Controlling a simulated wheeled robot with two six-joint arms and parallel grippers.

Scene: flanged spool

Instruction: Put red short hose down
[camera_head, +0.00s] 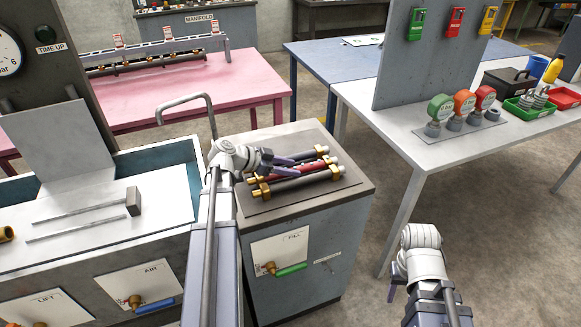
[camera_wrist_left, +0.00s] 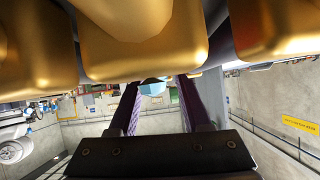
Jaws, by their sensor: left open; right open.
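The red short hose (camera_head: 313,166) with brass ends lies on the dark top of the grey cabinet (camera_head: 350,187), between two grey hoses. The near grey hose (camera_head: 300,182) and the far grey hose (camera_head: 308,153) also have brass fittings. My left gripper (camera_head: 303,166) is open right at the hoses, its purple fingers partly covering the red hose. I cannot tell whether they touch it. In the left wrist view, large brass fittings (camera_wrist_left: 145,40) fill the top, close to the fingers, and no red hose is clear. My right gripper (camera_head: 394,283) is open and empty over the floor.
A basin with a white board (camera_head: 95,225) stands left of the cabinet. A bent grey pipe (camera_head: 185,98) rises behind my left wrist. A pink table (camera_head: 245,85) is behind. A white table (camera_head: 400,130) at right carries gauges and coloured trays.

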